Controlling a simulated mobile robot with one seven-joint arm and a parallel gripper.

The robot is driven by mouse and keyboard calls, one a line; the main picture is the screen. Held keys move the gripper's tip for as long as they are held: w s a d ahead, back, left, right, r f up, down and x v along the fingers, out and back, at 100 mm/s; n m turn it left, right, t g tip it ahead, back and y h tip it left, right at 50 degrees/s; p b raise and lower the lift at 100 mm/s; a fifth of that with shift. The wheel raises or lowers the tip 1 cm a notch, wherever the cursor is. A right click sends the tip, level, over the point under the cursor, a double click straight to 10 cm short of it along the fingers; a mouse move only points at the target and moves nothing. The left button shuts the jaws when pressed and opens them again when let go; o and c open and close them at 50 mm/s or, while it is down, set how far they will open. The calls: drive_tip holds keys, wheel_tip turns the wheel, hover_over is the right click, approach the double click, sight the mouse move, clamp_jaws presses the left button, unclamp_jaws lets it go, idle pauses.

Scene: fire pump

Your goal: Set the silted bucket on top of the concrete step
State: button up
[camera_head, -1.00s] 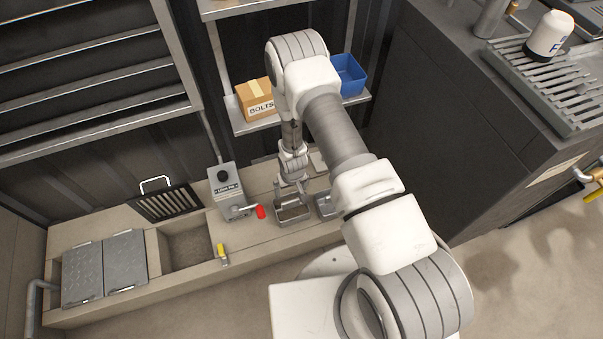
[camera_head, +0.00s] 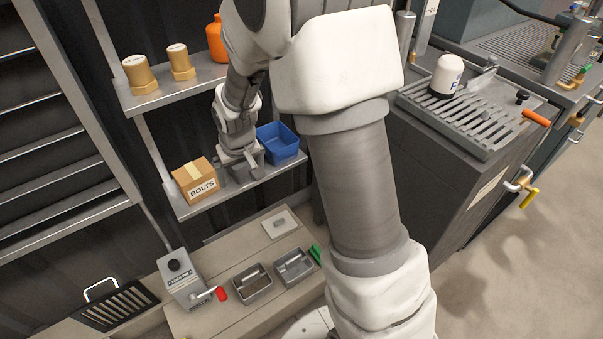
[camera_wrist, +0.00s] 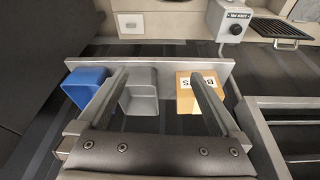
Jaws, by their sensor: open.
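The silted bucket (camera_head: 252,287) is a small grey rectangular bucket with brown silt inside. It stands upright on the pale concrete step (camera_head: 212,325), seen in the head view, with nothing holding it. My gripper (camera_head: 243,172) is well above and behind it, by the lower shelf. In the wrist view my gripper (camera_wrist: 158,76) is open. A grey bin (camera_wrist: 138,94) on the shelf shows between and below its fingers, close to the left finger; I cannot tell whether they touch. The silted bucket cannot be made out in the wrist view.
A second grey bucket (camera_head: 294,268) stands right of the silted one. A grey control box (camera_head: 181,279) with a red-tipped lever is left of it. The shelf (camera_head: 198,209) bears a bolts box (camera_head: 195,181) and a blue bin (camera_head: 279,144). A white plate (camera_head: 281,224) lies behind the buckets.

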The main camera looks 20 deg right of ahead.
drive_tip(key=s+d+r+t, duration=0.1)
drive_tip(key=s+d+r, duration=0.1)
drive_tip(key=s+r, duration=0.4)
drive_tip(key=s+d+r, duration=0.1)
drive_tip(key=s+r, duration=0.2)
drive_tip(key=r, duration=0.5)
drive_tip(key=s+d+r, duration=0.1)
drive_tip(key=s+r, duration=0.2)
drive_tip(key=s, duration=0.4)
drive_tip(key=s+d+r+m+t, duration=0.1)
drive_tip(key=s+r, duration=0.2)
drive_tip(key=s, duration=0.5)
drive_tip(key=shift+r, duration=0.2)
drive_tip(key=shift+s+d+r, duration=0.1)
